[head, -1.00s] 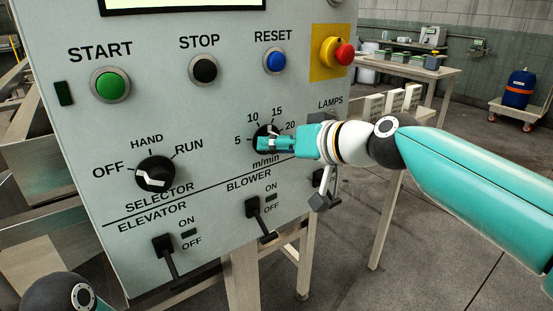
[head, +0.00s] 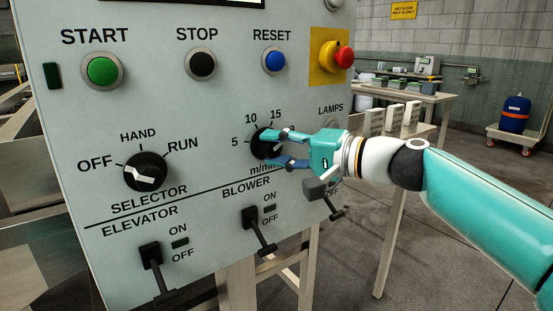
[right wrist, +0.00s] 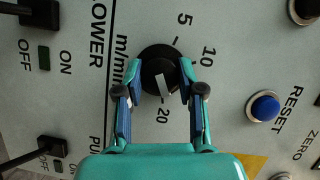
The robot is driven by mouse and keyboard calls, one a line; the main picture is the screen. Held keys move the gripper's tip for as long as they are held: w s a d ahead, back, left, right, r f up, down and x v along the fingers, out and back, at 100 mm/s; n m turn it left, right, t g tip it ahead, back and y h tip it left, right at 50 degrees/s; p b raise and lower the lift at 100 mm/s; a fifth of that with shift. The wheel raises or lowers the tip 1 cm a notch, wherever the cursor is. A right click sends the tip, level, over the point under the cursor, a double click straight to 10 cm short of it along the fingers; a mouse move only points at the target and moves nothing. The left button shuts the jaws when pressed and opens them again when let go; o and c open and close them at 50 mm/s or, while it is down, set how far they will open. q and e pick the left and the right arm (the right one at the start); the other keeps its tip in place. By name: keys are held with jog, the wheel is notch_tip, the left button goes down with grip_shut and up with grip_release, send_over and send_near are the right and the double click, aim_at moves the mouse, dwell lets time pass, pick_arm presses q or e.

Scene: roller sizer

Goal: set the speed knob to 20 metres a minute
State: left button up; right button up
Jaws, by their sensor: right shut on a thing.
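The black speed knob (head: 257,147) sits on the grey panel, on a scale marked in m/min. In the right wrist view the knob (right wrist: 155,62) lies between my right gripper's two fingers, one on each side. Its white pointer is turned toward the 20 mark, at or very close to it. My right gripper (head: 272,150) is shut on the knob, with one finger above and one below it in the head view. My left gripper is not in view.
The panel (head: 215,110) also carries the green START (head: 103,71), black STOP (head: 202,64) and blue RESET (head: 274,61) buttons, a red emergency stop (head: 344,57), the selector knob (head: 146,171) at HAND-RUN-OFF labels, and the elevator (head: 150,255) and blower (head: 252,217) levers below.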

jog(key=shift+w+d+f+m+y+b, duration=0.1)
jog(key=shift+f+m+y+b, duration=0.2)
jog(key=shift+m+b, duration=0.6)
jog(key=shift+m+t, duration=0.3)
jog(key=shift+m, duration=0.1)
jog(key=o, duration=1.1)
jog(key=shift+c, duration=0.2)
jog(key=shift+o, duration=0.4)
jog(key=shift+r, duration=0.1)
jog(key=v, duration=1.2)
jog(key=shift+f, duration=0.2)
jog(key=shift+w+d, duration=0.1)
